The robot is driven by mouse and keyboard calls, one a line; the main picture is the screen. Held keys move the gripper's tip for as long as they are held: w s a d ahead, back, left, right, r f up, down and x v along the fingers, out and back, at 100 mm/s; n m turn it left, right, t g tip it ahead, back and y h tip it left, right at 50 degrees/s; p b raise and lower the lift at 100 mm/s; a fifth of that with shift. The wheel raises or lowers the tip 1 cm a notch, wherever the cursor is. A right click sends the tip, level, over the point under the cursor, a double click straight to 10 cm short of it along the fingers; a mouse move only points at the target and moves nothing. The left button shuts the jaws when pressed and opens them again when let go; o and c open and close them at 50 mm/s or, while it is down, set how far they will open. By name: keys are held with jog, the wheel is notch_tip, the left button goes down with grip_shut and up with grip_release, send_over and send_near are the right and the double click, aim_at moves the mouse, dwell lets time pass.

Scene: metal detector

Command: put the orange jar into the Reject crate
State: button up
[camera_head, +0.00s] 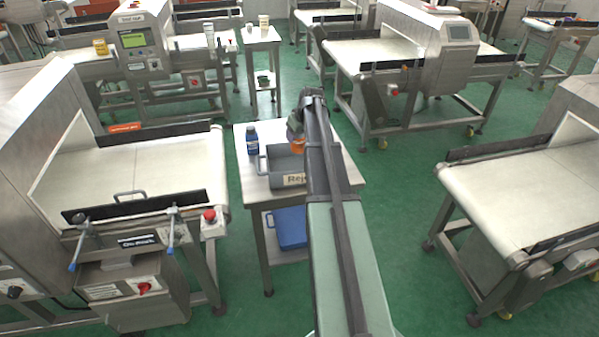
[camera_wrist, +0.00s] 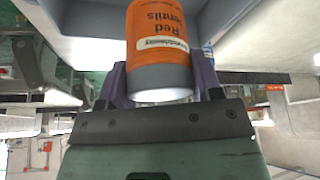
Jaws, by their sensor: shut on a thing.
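The orange jar (camera_wrist: 157,40), with a label reading "Red Lentils" and a grey end, is held between the purple-grey fingers of my gripper (camera_wrist: 160,82) in the wrist view. In the head view a bit of the orange jar (camera_head: 298,143) shows beside my arm. My gripper (camera_head: 295,128) is over the grey Reject crate (camera_head: 283,165), near its back right part. The crate stands on a small steel table, and its label is partly hidden by my arm. I cannot tell the jar's height above the crate floor.
A dark blue bottle (camera_head: 252,140) stands on the table (camera_head: 250,190) left of the crate. A blue crate (camera_head: 290,228) sits on the shelf below. Conveyors stand on the left (camera_head: 130,170) and right (camera_head: 530,190). Green floor lies between.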

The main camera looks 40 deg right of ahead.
aim_at(304, 143)
notch_tip(304, 143, down, 10)
jog(key=b, duration=0.7)
jog(key=shift+d, duration=0.1)
jog(key=shift+r, duration=0.3)
jog(key=shift+f, duration=0.25)
jog(key=o, duration=1)
jog(key=p+v, duration=1.1)
jog(key=v, duration=0.1)
jog(key=shift+r, duration=0.45)
jog(key=shift+f, duration=0.15)
